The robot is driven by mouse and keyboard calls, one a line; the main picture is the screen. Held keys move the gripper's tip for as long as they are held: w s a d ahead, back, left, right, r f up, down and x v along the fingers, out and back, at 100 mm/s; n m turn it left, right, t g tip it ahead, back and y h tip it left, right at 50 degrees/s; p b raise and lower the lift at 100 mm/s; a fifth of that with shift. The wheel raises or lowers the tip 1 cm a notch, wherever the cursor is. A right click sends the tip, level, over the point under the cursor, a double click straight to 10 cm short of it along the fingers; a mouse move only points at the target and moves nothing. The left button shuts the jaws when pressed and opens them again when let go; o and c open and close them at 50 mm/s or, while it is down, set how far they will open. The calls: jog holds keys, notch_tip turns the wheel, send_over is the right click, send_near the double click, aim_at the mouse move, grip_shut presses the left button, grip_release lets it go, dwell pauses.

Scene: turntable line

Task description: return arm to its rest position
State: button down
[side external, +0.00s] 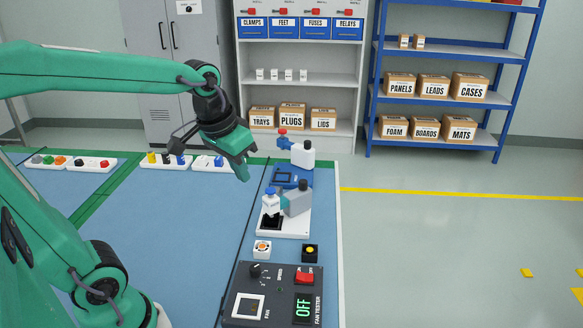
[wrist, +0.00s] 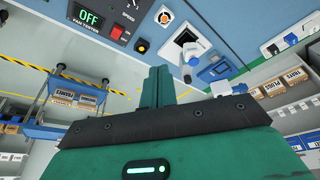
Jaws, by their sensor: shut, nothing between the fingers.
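My green arm reaches in from the left in the side external view. My gripper (side external: 243,172) hangs above the blue table, left of the small devices on its right side, and touches none of them. In the wrist view my gripper (wrist: 158,70) shows its green fingers together, with nothing between them. The fan tester (side external: 272,292) is a dark panel at the table's near right, with a display reading OFF; it also shows at the top left of the wrist view (wrist: 95,12).
A white-based station (side external: 284,228) with grey and white blocks stands right of my gripper, with a blue device (side external: 292,178) behind it. Small orange (side external: 262,249) and yellow-topped (side external: 310,252) parts sit before it. White trays (side external: 92,164) line the back edge. The table's middle is clear.

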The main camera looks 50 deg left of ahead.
jog(key=s+d+m+t, duration=0.1)
jog(key=s+d+t, duration=0.1)
jog(key=s, duration=0.6)
jog(key=shift+d+f, duration=0.45)
